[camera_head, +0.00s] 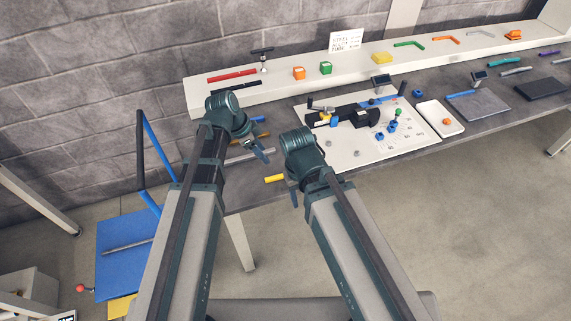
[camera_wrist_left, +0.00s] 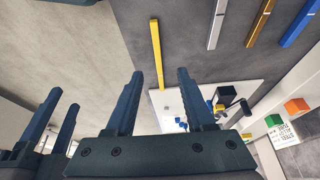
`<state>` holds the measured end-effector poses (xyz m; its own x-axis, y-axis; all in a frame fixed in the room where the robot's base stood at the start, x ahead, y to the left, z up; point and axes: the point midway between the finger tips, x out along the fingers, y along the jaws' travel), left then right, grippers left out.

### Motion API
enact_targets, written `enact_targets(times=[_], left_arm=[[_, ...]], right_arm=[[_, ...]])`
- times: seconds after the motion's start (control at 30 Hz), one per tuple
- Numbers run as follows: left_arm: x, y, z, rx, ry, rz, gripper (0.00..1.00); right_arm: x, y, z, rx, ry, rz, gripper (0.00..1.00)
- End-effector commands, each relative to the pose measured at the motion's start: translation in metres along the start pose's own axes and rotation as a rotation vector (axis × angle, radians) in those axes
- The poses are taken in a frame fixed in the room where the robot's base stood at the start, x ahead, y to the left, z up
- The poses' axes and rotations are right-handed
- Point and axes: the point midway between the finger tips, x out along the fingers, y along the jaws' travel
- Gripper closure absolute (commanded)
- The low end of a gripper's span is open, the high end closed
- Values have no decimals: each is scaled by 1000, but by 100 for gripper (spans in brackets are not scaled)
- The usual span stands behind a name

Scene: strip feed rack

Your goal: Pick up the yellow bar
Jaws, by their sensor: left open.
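The yellow bar (camera_head: 274,179) lies on the grey table near its front edge; in the head view its right part is hidden behind my right gripper. In the left wrist view the whole yellow bar (camera_wrist_left: 156,52) shows beyond the fingertips, between their lines. My left gripper (camera_head: 262,154) is open and empty, above the table and apart from the bar; its two spread fingers show in the left wrist view (camera_wrist_left: 160,76). My right gripper (camera_head: 293,198) is near the table's front edge; in the left wrist view its two fingers (camera_wrist_left: 65,98) stand apart with nothing between them.
A white board (camera_head: 345,160) with a black fixture is to the right, then a white tray (camera_head: 440,117). A raised shelf (camera_head: 345,65) with coloured parts runs along the wall.

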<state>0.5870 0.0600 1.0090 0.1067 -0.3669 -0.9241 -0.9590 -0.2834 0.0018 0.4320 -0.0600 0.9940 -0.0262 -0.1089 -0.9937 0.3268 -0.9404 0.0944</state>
Motion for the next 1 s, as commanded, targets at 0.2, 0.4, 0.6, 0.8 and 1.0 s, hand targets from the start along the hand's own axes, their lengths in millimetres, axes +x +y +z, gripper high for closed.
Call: enact_targets(times=[0.2,0.4,0.6,0.8,1.0], left_arm=[[2,0,0,1,0,0,46],[20,0,1,2,0,0,46],[51,0,2,2,0,0,46],[80,0,2,2,0,1,46],[87,1,0,0,0,0,46]], right_arm=[[2,0,0,0,0,0,50],[19,-2,-1,0,0,0,50],[48,-5,-3,1,0,0,50],[74,-7,-4,1,0,0,50],[80,-8,-5,1,0,0,50]])
